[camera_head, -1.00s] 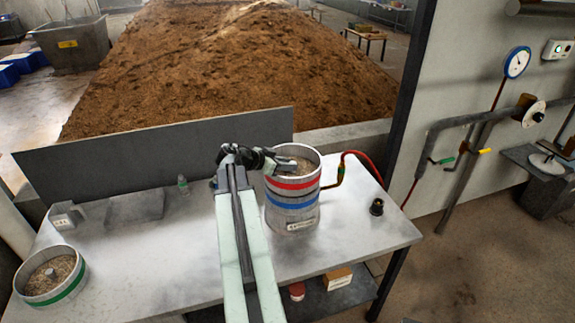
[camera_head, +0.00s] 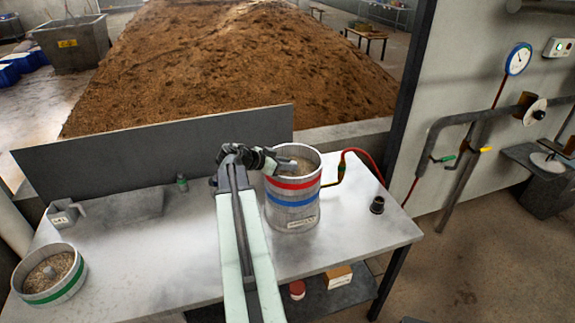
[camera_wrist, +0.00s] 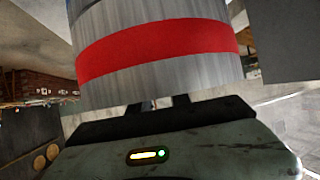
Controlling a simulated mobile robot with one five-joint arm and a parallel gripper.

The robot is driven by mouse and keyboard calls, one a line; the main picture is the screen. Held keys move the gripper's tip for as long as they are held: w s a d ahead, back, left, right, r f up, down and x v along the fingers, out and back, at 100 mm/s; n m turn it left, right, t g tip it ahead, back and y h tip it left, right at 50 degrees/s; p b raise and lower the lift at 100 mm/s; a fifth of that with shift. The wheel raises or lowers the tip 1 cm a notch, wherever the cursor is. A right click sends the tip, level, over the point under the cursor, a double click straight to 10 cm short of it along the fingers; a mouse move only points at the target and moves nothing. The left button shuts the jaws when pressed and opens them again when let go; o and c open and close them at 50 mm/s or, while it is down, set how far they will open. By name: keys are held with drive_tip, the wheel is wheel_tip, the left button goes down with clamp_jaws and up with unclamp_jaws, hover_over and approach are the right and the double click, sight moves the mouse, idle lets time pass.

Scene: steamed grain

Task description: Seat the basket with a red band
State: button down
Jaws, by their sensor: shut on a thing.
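The basket with a red band (camera_head: 293,184) is a grey metal cylinder full of grain. It stands upright on a similar cylinder with a blue band (camera_head: 292,201), with no clear gap between them in the head view. My gripper (camera_head: 287,164) reaches in over its rim from the left and is shut on the basket; the exact gripping spot is hard to see. In the wrist view the red-banded wall (camera_wrist: 160,48) fills the upper middle, and the gripper's fingers are mostly hidden behind it.
A green-banded basket (camera_head: 52,297) of grain stands at the table's front left. A grey panel (camera_head: 150,150) edges the table's back. The table (camera_head: 150,240) is clear at left centre.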

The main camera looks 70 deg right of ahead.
drive_tip(key=c, duration=1.1)
unclamp_jaws()
drive_tip(key=p+v, duration=0.3)
drive_tip(key=v, duration=0.4)
drive_tip(key=shift+r+p, duration=0.15)
drive_tip(key=shift+p, duration=0.15)
drive_tip(key=shift+w+a, duration=0.25)
drive_tip(key=shift+a, duration=0.1)
